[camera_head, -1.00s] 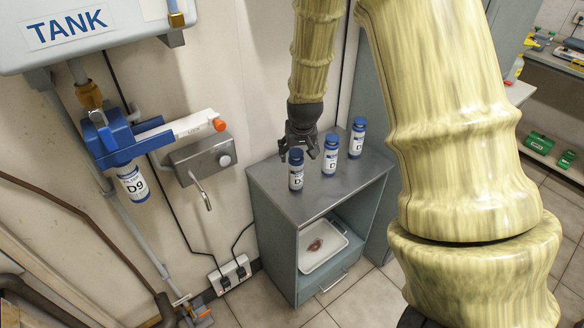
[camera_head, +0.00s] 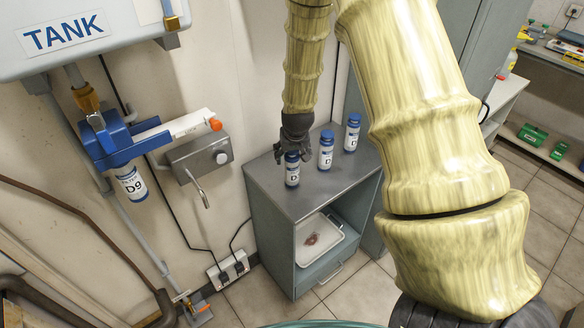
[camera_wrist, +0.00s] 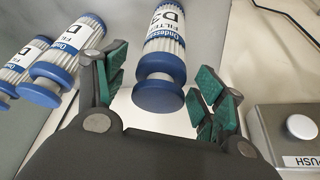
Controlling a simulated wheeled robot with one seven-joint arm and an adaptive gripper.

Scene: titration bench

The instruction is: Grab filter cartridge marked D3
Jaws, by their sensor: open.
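Three white cartridges with blue caps stand on the grey cabinet. My gripper (camera_head: 294,150) is open at the top of the nearest, leftmost cartridge (camera_head: 292,171). The middle cartridge (camera_head: 326,153) and the far cartridge (camera_head: 351,135) stand to the right; in the wrist view, two others lie at left, one (camera_wrist: 67,57) with a partly visible D label.
The cabinet top (camera_head: 300,205) is bare in front of the cartridges. A white tray (camera_head: 322,250) sits on its lower shelf. At left, a D9 cartridge (camera_head: 131,184) hangs in a blue holder (camera_head: 113,148) below the tank (camera_head: 80,38). A wall box (camera_head: 200,155) is beside it.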

